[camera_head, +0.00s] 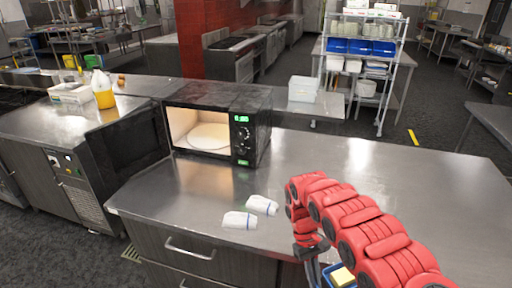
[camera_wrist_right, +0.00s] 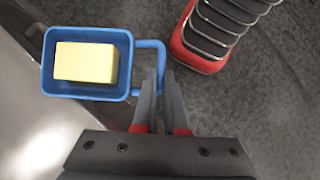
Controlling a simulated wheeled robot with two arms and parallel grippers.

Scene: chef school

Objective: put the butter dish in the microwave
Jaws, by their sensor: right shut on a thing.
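The butter dish (camera_wrist_right: 90,93) is a blue rectangular tray with a side handle, and a yellow block of butter (camera_wrist_right: 85,62) lies in it. My right gripper (camera_wrist_right: 160,88) is shut on the handle. In the head view the dish (camera_head: 328,271) is partly seen at the bottom edge, in front of the counter and below its top. The microwave (camera_head: 255,142) stands at the back left of the counter. Its door (camera_head: 130,140) is swung open to the left, and the lit inside shows a plate (camera_head: 208,137). My left gripper is out of view.
Two white rolled cloths (camera_head: 240,220) lie on the steel counter (camera_head: 330,165) in front of the microwave. The counter right of the microwave is clear. A side counter at left holds a bottle of yellow liquid (camera_head: 103,90).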

